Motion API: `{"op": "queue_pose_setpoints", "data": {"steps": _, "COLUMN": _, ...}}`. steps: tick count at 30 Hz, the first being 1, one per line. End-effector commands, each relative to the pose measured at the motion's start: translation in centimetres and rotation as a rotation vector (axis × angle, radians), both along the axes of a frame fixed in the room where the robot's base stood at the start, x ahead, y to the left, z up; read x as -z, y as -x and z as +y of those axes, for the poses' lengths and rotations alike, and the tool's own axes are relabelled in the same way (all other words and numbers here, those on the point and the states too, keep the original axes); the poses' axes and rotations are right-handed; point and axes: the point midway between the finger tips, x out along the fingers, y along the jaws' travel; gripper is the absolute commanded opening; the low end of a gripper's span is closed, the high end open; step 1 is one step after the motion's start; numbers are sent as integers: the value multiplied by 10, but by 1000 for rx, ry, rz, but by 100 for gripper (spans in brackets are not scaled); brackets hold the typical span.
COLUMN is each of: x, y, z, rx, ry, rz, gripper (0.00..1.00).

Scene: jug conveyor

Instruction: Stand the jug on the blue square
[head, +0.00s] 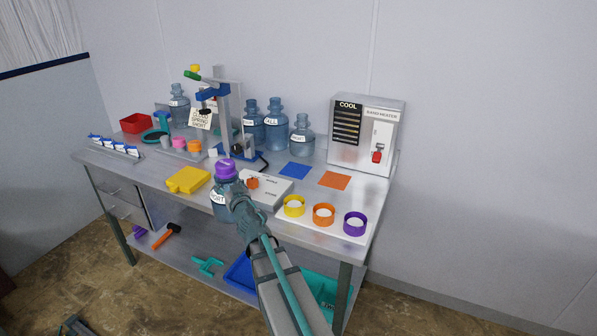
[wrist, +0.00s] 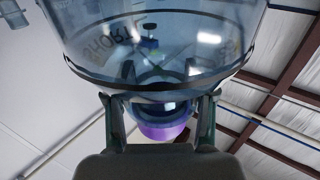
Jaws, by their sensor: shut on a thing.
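In the wrist view the jug body (wrist: 155,45) fills the top, with the purple cap (wrist: 165,130) below, and the fingers sit either side of the neck. The blue square (head: 296,170) lies flat and bare on the bench, to the right of and behind the jug.
Yellow, orange and purple rings (head: 324,215) stand at the front right. A white panel (head: 268,190) lies near the jug. More jugs (head: 276,125) stand at the back.

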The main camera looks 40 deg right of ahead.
Motion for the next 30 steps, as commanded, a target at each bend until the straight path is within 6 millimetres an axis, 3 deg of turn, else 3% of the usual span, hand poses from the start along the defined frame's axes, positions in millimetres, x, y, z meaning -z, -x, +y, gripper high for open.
{"op": "queue_pose_setpoints", "data": {"steps": 8, "x": -33, "y": -16, "z": -88, "rx": 69, "ry": 2, "rz": -3, "gripper": 0}}
{"op": "queue_pose_setpoints", "data": {"steps": 18, "x": -75, "y": -24, "z": -226, "rx": 165, "ry": 1, "rz": -2, "gripper": 0}}
{"op": "queue_pose_setpoints", "data": {"steps": 21, "x": -83, "y": -24, "z": -260, "rx": 185, "ry": 0, "rz": -2, "gripper": 0}}
{"op": "queue_pose_setpoints", "data": {"steps": 24, "x": -86, "y": -24, "z": -284, "rx": 193, "ry": -1, "rz": -1, "gripper": 0}}
{"op": "queue_pose_setpoints", "data": {"steps": 30, "x": -86, "y": -31, "z": -309, "rx": 193, "ry": -2, "rz": -2, "gripper": 0}}
